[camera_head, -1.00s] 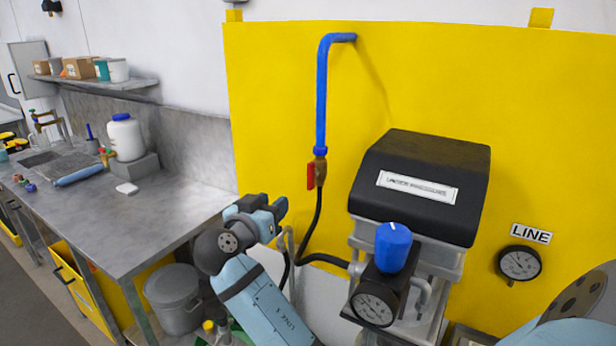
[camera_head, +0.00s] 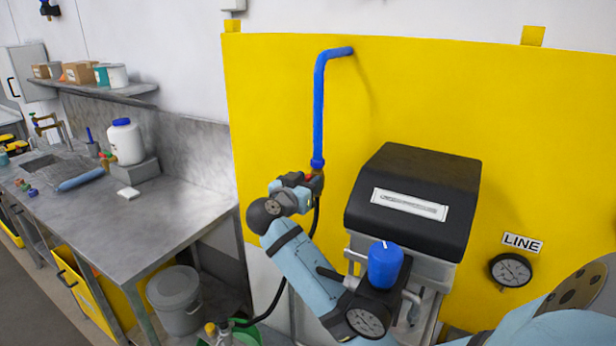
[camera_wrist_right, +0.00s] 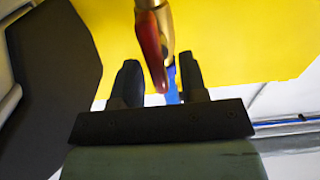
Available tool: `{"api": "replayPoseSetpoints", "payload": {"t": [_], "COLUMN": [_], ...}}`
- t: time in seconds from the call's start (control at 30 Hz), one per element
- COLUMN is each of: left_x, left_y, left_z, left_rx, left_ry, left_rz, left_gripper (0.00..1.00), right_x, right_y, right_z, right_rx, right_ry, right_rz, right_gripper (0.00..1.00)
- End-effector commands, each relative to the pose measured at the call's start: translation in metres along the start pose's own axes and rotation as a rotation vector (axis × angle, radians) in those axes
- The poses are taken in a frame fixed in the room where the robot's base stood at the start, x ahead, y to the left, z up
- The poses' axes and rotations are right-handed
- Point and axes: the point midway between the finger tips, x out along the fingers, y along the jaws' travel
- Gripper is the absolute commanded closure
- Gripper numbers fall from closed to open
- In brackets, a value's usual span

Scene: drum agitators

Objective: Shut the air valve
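The air valve is a brass body (camera_wrist_right: 166,22) with a red lever (camera_wrist_right: 151,48), at the lower end of a blue pipe (camera_head: 319,110) on a yellow panel. A black hose runs down from it. My right gripper (camera_head: 308,182) is at the valve and hides most of it in the head view. In the right wrist view its two dark fingers (camera_wrist_right: 160,84) stand apart, with the lever's tip between them and a gap on each side. The lever lies roughly in line with the pipe. My left gripper is not in view.
A black-topped machine (camera_head: 415,200) with a blue knob (camera_head: 385,265) and a gauge (camera_head: 366,321) stands right of the valve. A LINE gauge (camera_head: 510,270) is on the panel. A steel bench (camera_head: 165,215) stands left, with a grey bucket (camera_head: 176,300) below.

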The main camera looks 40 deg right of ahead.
Motion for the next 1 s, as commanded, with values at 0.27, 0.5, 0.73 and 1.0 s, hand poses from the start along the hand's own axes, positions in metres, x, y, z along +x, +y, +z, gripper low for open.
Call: {"api": "replayPoseSetpoints", "payload": {"t": [0.27, 0.5, 0.73, 1.0], "left_x": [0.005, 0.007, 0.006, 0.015], "left_y": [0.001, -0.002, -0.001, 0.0], "left_z": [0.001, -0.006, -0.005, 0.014], "left_rx": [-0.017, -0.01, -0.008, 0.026], "left_ry": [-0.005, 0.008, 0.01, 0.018], "left_rz": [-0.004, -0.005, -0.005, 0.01], "left_gripper": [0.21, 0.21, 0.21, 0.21], "right_x": [0.005, 0.005, 0.005, 0.005], "right_y": [0.0, 0.0, 0.0, 0.001], "right_z": [0.001, 0.001, 0.001, 0.008], "right_rx": [-0.001, -0.001, 0.003, 0.074], "right_ry": [0.0, -0.001, -0.001, -0.002], "right_rz": [0.0, 0.0, 0.0, 0.0], "right_gripper": [0.61, 0.95, 1.0, 1.0]}}
